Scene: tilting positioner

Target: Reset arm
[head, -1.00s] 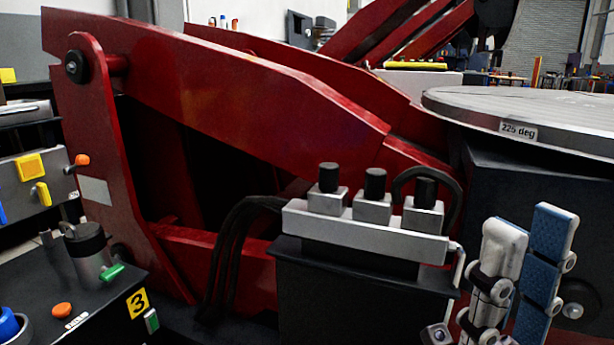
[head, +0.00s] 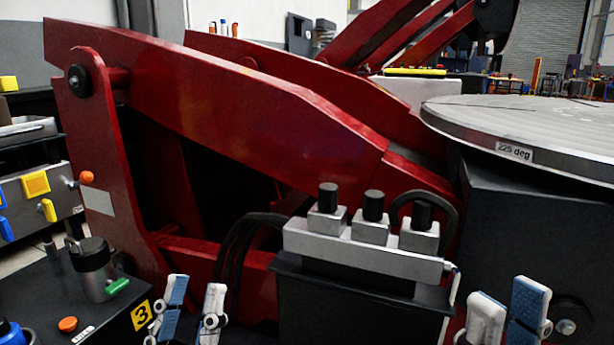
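The positioner's large red arm (head: 255,105) slopes down from a pivot bolt at upper left to the right. It runs toward the round grey table top (head: 545,125), which has a "225 deg" label. My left gripper (head: 195,285) is at the bottom edge, left of the valve block, with its blue and white fingers apart and nothing between them. My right gripper (head: 508,290) is at the bottom right, in front of the dark body under the table top. Its fingers are apart and empty. The lower parts of both grippers are cut off by the frame.
A valve block (head: 365,245) with three black-capped knobs and black hoses stands between my grippers.

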